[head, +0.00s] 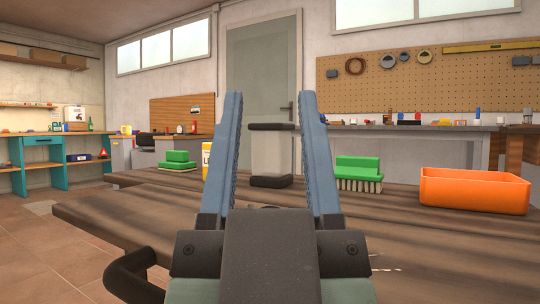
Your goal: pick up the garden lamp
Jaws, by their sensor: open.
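The garden lamp (271,151) appears to be the upright pale block with a dark top cap and a dark base, standing on the brown wooden table (425,245). It shows between the two blue fingers of my gripper (271,98). My gripper is open, with nothing held between its fingers. The lamp looks to be beyond the fingers, but the exact distance cannot be told.
A green brush (358,170) and an orange bin (475,190) are on the table to the right. A green object (178,161) and a partly hidden yellow container (206,156) are on the left. The table's near right is clear.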

